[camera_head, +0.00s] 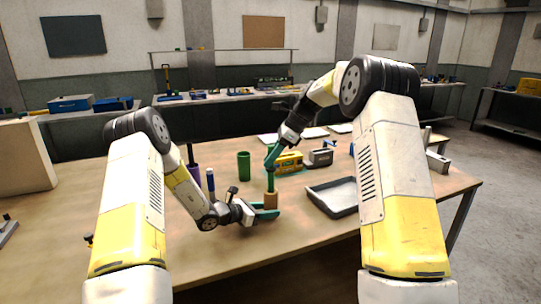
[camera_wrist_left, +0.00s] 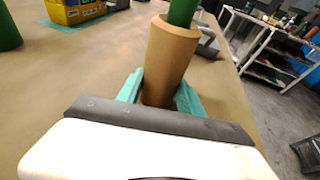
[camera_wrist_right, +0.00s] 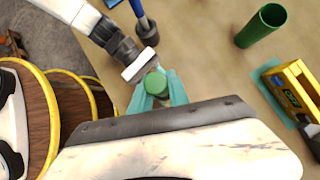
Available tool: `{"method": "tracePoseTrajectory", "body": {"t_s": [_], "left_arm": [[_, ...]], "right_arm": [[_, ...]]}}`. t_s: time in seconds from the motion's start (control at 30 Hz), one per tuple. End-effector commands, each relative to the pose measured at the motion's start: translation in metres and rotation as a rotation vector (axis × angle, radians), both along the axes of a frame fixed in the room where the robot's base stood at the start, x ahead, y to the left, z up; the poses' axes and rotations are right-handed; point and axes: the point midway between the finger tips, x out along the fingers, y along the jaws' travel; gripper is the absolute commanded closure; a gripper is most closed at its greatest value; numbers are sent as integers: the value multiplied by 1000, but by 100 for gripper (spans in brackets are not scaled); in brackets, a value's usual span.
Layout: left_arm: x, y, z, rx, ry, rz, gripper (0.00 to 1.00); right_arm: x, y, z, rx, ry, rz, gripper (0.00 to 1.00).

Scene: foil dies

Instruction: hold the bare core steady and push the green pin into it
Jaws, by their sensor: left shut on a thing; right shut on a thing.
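The bare core (camera_head: 271,201) is a brown cardboard-like tube standing about upright near the table's middle. It also shows in the left wrist view (camera_wrist_left: 168,62). My left gripper (camera_head: 266,212) is shut on its lower part, with teal fingers on both sides. The green pin (camera_head: 270,183) stands upright at the core's top. In the left wrist view, the pin (camera_wrist_left: 183,12) enters the core's mouth, and its lower end is hidden inside. My right gripper (camera_head: 271,163) is shut on the pin from above. In the right wrist view, the pin's round top (camera_wrist_right: 155,83) sits between the teal fingers.
A green tube (camera_head: 244,166) stands behind the core. A yellow device (camera_head: 290,162) lies behind and right. A grey tray (camera_head: 333,197) is to the right. A purple cylinder (camera_head: 194,172) and a blue rod (camera_head: 211,181) stand left, near my left arm. The front table area is clear.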

Motion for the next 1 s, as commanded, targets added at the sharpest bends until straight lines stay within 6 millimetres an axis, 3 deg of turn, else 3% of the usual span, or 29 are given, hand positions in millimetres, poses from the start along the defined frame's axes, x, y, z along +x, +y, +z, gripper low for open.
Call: {"method": "tracePoseTrajectory", "body": {"t_s": [1.0], "left_arm": [[0,0,0,0,0,0,78]], "right_arm": [[0,0,-48,1,1,-1,100]]}}
